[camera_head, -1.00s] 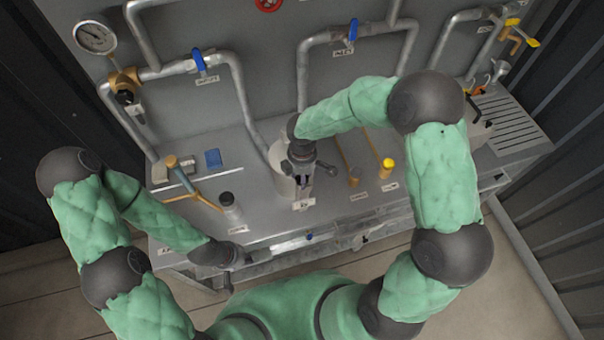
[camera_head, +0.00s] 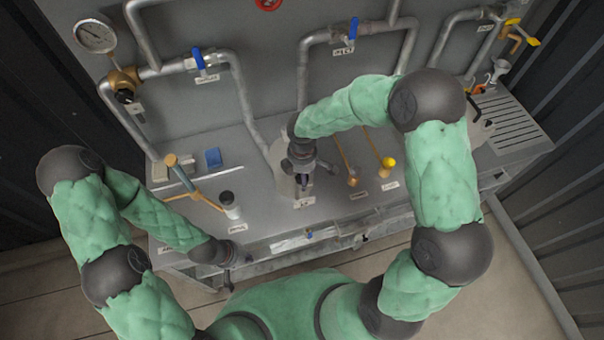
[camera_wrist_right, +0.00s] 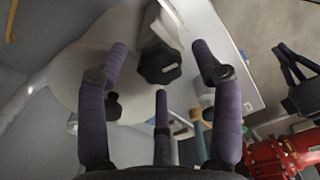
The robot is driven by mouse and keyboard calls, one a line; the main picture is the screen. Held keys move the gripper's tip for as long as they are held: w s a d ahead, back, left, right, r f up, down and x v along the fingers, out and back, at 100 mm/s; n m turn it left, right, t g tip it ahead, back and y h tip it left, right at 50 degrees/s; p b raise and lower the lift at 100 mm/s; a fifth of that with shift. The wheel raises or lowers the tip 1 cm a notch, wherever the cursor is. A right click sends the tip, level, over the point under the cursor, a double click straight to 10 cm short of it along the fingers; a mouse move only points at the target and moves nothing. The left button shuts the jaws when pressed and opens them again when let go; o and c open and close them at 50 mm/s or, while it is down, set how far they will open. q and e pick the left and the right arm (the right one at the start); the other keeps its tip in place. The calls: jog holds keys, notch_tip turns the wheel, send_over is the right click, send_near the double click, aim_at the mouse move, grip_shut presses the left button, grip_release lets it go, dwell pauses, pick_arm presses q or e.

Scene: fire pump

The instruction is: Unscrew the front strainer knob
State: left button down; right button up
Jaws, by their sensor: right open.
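The front strainer knob is a black lobed knob (camera_wrist_right: 160,62) in the right wrist view, on the pale rounded strainer body (camera_wrist_right: 105,55). My right gripper (camera_wrist_right: 160,85) is open, its dark purple fingers spread on both sides of the knob, with a third finger below it in the picture. I cannot tell whether any finger touches the knob. In the head view the right gripper (camera_head: 304,180) points down at the grey strainer (camera_head: 280,160), and my wrist hides the knob. My left gripper (camera_head: 236,268) is at the bench's front edge, fingers apart and empty.
A yellow-topped fitting (camera_head: 388,163) stands to the right. Pipes with blue valve handles (camera_head: 198,58) run along the back panel.

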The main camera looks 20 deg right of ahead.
notch_tip(320, 180, up, 12)
dwell(0.5)
jog(key=shift+f, duration=0.1)
